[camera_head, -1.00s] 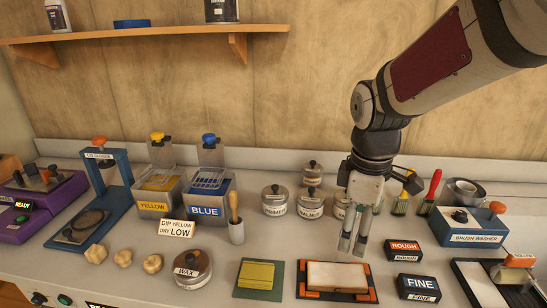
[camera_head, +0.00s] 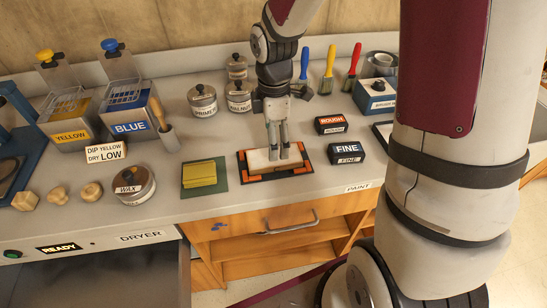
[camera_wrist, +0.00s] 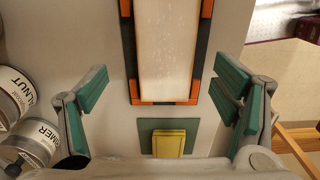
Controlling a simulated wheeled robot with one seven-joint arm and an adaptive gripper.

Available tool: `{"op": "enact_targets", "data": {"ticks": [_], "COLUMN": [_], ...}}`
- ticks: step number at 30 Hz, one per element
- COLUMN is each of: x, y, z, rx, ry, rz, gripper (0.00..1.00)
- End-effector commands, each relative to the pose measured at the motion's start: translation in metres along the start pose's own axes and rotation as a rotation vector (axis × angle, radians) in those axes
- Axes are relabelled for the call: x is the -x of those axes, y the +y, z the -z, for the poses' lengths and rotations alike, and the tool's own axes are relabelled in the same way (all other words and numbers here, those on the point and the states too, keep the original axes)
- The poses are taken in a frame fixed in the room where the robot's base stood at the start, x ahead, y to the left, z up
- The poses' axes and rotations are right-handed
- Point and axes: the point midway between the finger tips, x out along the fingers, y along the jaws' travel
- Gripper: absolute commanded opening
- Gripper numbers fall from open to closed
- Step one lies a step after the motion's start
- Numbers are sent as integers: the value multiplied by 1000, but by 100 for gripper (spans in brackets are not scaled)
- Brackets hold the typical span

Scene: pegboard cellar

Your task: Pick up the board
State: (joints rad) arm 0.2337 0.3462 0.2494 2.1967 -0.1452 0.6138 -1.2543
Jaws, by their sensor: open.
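The board (camera_head: 257,163) is a pale, flat rectangular block lying in a dark holder with orange corners (camera_head: 244,169) on the workbench. My gripper (camera_head: 279,156) points down over the board, its fingers covering part of it. Its height above the board is hard to tell. In the wrist view, the board (camera_wrist: 167,45) runs up out of the top edge, lying between the lines of my two widely spread green-padded fingers (camera_wrist: 160,76). The gripper is open and empty.
A green mat with a yellow pad (camera_head: 204,174) lies left of the holder. ROUGH (camera_head: 331,124) and FINE (camera_head: 344,152) blocks stand close on the right. PRIMER (camera_head: 202,101) and WALNUT (camera_head: 239,98) tins stand behind. A wax tin (camera_head: 134,186) is farther left.

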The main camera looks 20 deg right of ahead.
Motion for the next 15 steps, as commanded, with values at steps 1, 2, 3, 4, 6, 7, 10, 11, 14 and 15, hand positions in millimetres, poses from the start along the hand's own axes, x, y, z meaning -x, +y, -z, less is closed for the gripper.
{"op": "enact_targets", "data": {"ticks": [1, 2, 3, 4, 6, 7, 10, 11, 14, 15], "x": [-3, -5, -9, -13, -24, -29, -42, -45, -52, -52], "y": [-1, -1, -2, -4, -7, -8, -8, -7, -7, -7], "z": [0, 0, 0, 0, 0, 1, 1, 1, 1, 1], "rx": [0, 0, 1, 1, 2, 2, 0, 0, 1, 1], "ry": [0, -1, -1, -1, -1, -1, 0, -1, -1, -1], "rz": [2, 2, 2, 3, 5, 4, 3, 3, 1, 0], "gripper": [82, 82, 82, 82, 82, 82, 82, 82, 82, 82]}}
